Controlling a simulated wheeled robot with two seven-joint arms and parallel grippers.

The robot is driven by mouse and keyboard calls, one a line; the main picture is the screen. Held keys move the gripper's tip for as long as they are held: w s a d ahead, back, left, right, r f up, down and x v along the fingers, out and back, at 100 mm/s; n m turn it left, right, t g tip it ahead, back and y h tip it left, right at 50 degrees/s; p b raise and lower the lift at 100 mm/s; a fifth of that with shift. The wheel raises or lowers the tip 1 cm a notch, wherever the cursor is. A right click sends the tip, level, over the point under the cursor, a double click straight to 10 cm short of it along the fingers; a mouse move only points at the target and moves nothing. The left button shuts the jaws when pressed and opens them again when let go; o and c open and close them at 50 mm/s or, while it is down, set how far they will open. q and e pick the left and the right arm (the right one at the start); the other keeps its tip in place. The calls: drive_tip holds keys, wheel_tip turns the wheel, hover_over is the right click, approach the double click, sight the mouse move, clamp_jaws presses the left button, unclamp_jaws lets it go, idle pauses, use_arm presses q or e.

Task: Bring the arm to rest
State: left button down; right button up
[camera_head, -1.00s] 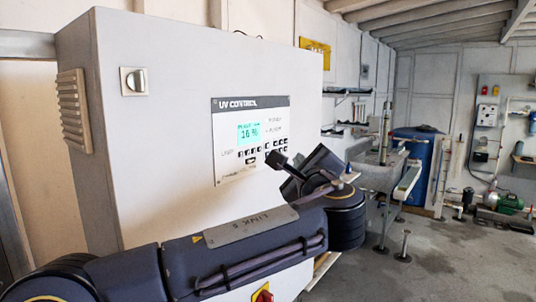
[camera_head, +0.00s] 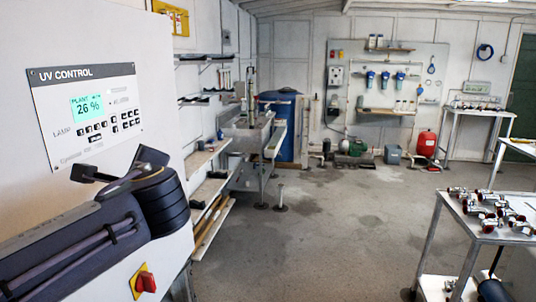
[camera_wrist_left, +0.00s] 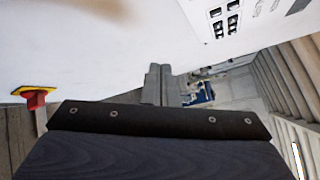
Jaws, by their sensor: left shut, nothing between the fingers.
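My left arm comes in from the lower left in the head view, in front of the white UV control cabinet (camera_head: 215,271). My left gripper (camera_head: 82,173) is raised just below the control panel (camera_head: 88,115), whose display (camera_head: 88,107) reads 26 %. In the left wrist view the fingers of the left gripper (camera_wrist_left: 157,72) are together, with nothing between them. That view also shows part of the panel (camera_wrist_left: 232,22) at the upper right. Whether the fingers touch the cabinet I cannot tell. My right gripper is not in view.
A red switch on a yellow plate (camera_head: 145,281) is on the cabinet below my arm. Shelves (camera_head: 208,190) and a sink (camera_head: 250,130) line the wall beyond. A metal table (camera_head: 470,232) with several valves stands at right. The floor between is clear.

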use_arm(q)
drive_tip(key=s+a+f+n+g+h, duration=0.2)
drive_tip(key=s+f+n+g+h, duration=0.15)
drive_tip(key=s+f, duration=0.45)
drive_tip(key=s+a+f+n+g+h, duration=0.15)
drive_tip(key=s+f+n, duration=0.35)
drive_tip(key=f, duration=0.5)
drive_tip(key=s+d+f+n+g+h, duration=0.2)
drive_tip(key=s+d+f+n+h, duration=0.6)
drive_tip(key=s, duration=0.5)
wheel_tip(320, 180, down, 4)
drive_tip(key=shift+d+r+n, duration=0.2)
drive_tip(key=shift+d+n, duration=0.75)
drive_tip(key=shift+n, duration=0.3)
